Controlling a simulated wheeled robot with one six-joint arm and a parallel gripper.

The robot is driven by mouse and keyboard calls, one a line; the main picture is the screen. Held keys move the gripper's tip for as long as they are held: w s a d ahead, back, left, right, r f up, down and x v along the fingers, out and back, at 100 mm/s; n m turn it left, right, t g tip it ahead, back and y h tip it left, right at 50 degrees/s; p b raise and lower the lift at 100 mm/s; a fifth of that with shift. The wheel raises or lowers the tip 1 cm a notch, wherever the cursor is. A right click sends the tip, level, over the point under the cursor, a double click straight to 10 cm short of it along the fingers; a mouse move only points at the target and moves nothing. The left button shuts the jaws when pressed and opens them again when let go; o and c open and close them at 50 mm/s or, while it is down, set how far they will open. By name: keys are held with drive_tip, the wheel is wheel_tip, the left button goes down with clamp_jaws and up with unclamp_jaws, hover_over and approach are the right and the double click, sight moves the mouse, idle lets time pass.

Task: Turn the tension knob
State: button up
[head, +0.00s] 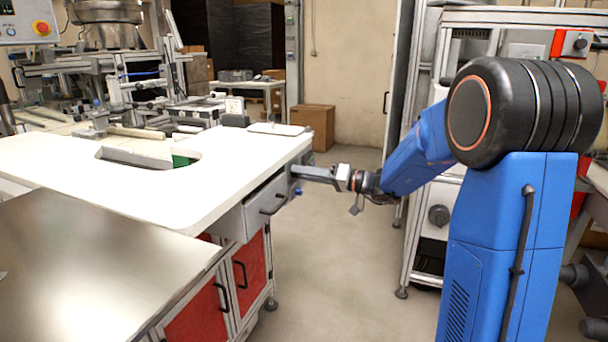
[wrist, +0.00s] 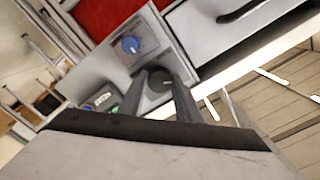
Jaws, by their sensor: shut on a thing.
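A round dark grey knob (wrist: 160,82) sits on the grey front panel (wrist: 172,62) in the wrist view. My gripper (wrist: 165,80) is shut on this knob, with one finger on each side of it. A blue knob (wrist: 131,45) with a pale pointer mark is on a square plate beside it, clear of the fingers. I cannot read a label on either knob. In the head view my gripper (head: 294,170) reaches left to the right end of the white-topped bench (head: 245,165). The blue knob (head: 298,191) shows just below it, and the dark knob is hidden there.
A drawer (head: 265,205) with a black handle is under the white top, with red cabinet doors (head: 250,268) below. A small box with a green light (wrist: 103,98) is near the fingers. The floor (head: 335,265) right of the bench is clear. A cardboard box (head: 313,127) stands behind.

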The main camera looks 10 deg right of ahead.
drive_tip(key=shift+f+m, duration=0.1)
drive_tip(key=shift+m, duration=15.5)
drive_tip(key=o, duration=1.1)
drive_tip(key=shift+c, duration=0.2)
drive_tip(key=shift+d, duration=0.1)
